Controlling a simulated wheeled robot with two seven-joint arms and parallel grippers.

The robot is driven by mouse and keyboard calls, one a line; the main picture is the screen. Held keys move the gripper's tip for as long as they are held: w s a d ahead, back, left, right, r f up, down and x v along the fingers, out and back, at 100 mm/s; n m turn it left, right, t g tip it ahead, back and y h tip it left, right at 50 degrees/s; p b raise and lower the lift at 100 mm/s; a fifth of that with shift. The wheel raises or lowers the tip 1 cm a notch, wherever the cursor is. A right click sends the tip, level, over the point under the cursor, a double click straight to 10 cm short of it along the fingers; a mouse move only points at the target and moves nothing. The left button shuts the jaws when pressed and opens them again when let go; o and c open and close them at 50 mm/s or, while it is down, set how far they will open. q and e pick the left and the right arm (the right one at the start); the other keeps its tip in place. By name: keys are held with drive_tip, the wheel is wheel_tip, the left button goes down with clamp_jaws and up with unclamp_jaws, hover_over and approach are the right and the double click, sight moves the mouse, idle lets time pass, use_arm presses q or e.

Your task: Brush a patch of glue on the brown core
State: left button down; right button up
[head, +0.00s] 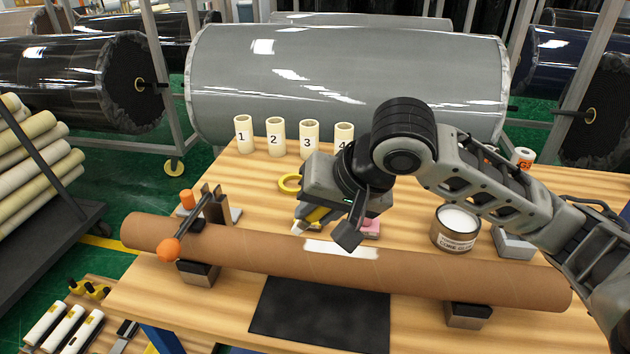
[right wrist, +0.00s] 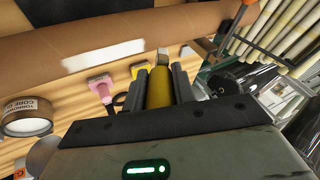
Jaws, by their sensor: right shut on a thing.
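The brown core (head: 450,282) lies across the table on dark support blocks; it also shows in the right wrist view (right wrist: 30,53). A white glue patch (head: 342,249) is on its upper side near the middle, also in the right wrist view (right wrist: 103,55). My right gripper (head: 325,222) is shut on a brush with a yellow handle (right wrist: 160,90). The brush's pale tip (head: 299,227) is close to the core, left of the patch; I cannot tell if it touches. The open glue can (head: 455,242) with white contents stands behind the core. My left gripper is out of view.
Several numbered pale tubes (head: 276,138) stand at the back, near a yellow tape ring (head: 290,183). An orange-knobbed bar (head: 168,249) crosses the core's left part. A black mat (head: 320,316) lies in front.

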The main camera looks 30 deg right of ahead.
drive_tip(key=shift+r, duration=2.3)
